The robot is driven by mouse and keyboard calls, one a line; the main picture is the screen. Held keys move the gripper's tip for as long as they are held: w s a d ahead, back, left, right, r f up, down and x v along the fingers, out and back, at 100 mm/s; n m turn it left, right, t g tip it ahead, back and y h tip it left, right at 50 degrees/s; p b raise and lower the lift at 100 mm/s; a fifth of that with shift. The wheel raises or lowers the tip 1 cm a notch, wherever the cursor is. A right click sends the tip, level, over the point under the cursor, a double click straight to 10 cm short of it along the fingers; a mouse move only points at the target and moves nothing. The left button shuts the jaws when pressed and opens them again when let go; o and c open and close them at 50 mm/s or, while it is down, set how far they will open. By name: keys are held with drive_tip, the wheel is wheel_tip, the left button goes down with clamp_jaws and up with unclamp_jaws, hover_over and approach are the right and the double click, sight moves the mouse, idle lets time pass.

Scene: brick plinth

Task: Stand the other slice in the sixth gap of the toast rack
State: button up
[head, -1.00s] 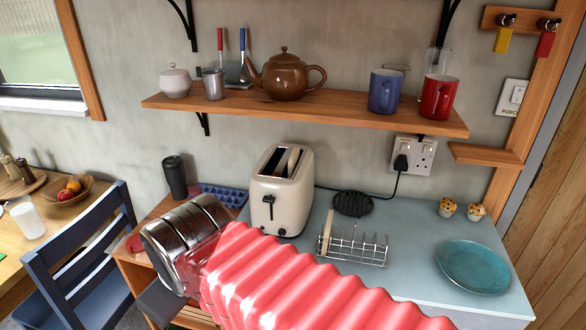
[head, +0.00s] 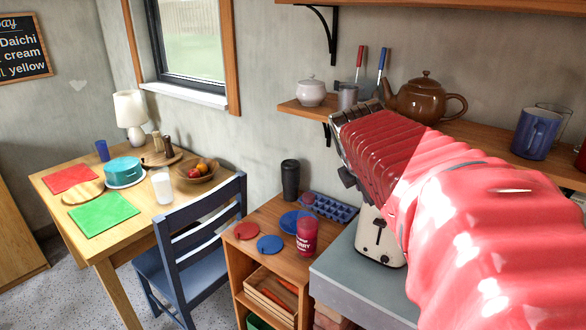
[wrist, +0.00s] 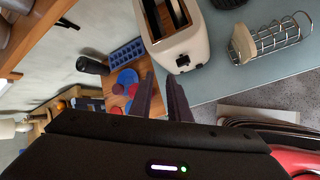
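The toast rack (wrist: 281,39) is a wire rack on the counter at the upper right of the wrist view. One pale slice (wrist: 243,43) stands at its left end there. The cream toaster (wrist: 187,50) is at the top middle of the wrist view, with two dark slots; I cannot tell there whether a slice is in them. In the head view the toaster (head: 375,238) is mostly behind my red-sleeved arm, and the rack is out of sight. My gripper (wrist: 162,80) shows two dark fingers apart with nothing seen between them, short of the toaster.
A low wooden shelf unit (head: 270,262) left of the counter (head: 350,285) bears a red cup (head: 306,236), a black tumbler (head: 290,180) and a blue tray (head: 335,207). A wall shelf (head: 300,110) with a teapot (head: 425,100) is close above my arm. A blue chair (head: 190,250) stands left.

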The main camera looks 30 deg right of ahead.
drive_tip(key=d+r+n+g+h, duration=0.1)
drive_tip(key=d+n, duration=0.5)
drive_tip(key=d, duration=0.7)
drive_tip(key=shift+s+d+r+h, duration=0.15)
drive_tip(key=shift+s+r+h, duration=0.3)
drive_tip(key=shift+r, duration=0.3)
drive_tip(key=shift+w, duration=0.1)
drive_tip(key=shift+x, duration=4.3)
drive_tip(key=shift+d+f, duration=0.1)
drive_tip(key=shift+d, duration=0.05)
